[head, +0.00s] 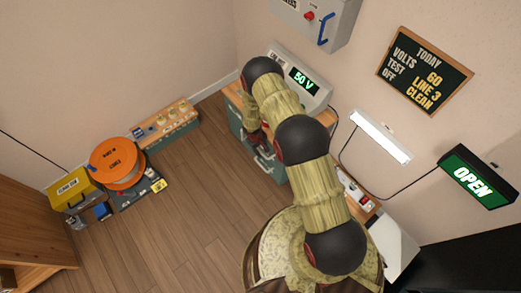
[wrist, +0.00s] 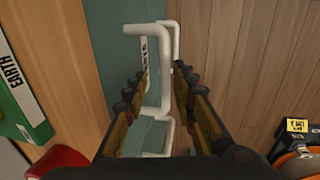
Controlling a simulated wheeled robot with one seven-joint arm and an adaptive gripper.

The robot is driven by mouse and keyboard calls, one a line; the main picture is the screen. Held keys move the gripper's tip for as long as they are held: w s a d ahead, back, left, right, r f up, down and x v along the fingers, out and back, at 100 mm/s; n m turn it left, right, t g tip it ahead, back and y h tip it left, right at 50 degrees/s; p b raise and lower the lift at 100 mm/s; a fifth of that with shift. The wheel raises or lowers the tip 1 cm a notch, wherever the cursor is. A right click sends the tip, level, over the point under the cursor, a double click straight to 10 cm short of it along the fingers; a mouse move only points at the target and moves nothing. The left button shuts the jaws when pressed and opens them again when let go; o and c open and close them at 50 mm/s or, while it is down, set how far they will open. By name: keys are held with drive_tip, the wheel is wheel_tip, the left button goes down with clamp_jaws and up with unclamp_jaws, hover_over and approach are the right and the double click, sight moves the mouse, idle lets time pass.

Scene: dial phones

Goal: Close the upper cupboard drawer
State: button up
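The teal cupboard (head: 243,128) stands under the wooden worktop in the head view, partly hidden behind my arm. In the wrist view a teal drawer front (wrist: 118,45) with a white label carries a pale bar handle (wrist: 165,70). More pale handle bars show behind and below it. I cannot tell for sure which belongs to the upper drawer, or how far that drawer stands out. My gripper (wrist: 162,70) is open, with one finger on each side of the handle. In the head view my gripper (head: 258,143) is small and partly hidden beside the cupboard front.
A meter reading 50 V (head: 302,80) stands on the worktop. An orange cable reel (head: 117,162), a yellow box (head: 75,188) and a low teal box (head: 165,125) are at the left. The wooden floor (head: 195,200) between is clear. A green binder (wrist: 22,95) shows in the wrist view.

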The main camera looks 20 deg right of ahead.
wheel_tip(320, 180, up, 12)
drive_tip(key=a, duration=0.2)
drive_tip(key=shift+s, duration=0.35)
drive_tip(key=shift+a+f, duration=0.1)
drive_tip(key=shift+f, duration=0.05)
idle(0.5)
drive_tip(key=s+d+g, duration=0.2)
drive_tip(key=s, duration=0.5)
drive_tip(key=s+a+r+m+t, duration=0.1)
drive_tip(key=s+r, duration=0.6)
drive_tip(key=r, duration=1.2)
drive_tip(key=s+a+r+m+t+y, duration=0.1)
drive_tip(key=s+r, duration=0.6)
drive_tip(key=r, duration=1.1)
drive_tip(key=s+a+r+m+t+y, duration=0.1)
drive_tip(key=s+r+t, duration=0.4)
drive_tip(key=r, duration=1.4)
drive_tip(key=shift+s+a+r+m, duration=0.4)
drive_tip(key=shift+s+a, duration=0.4)
drive_tip(key=shift+s, duration=0.45)
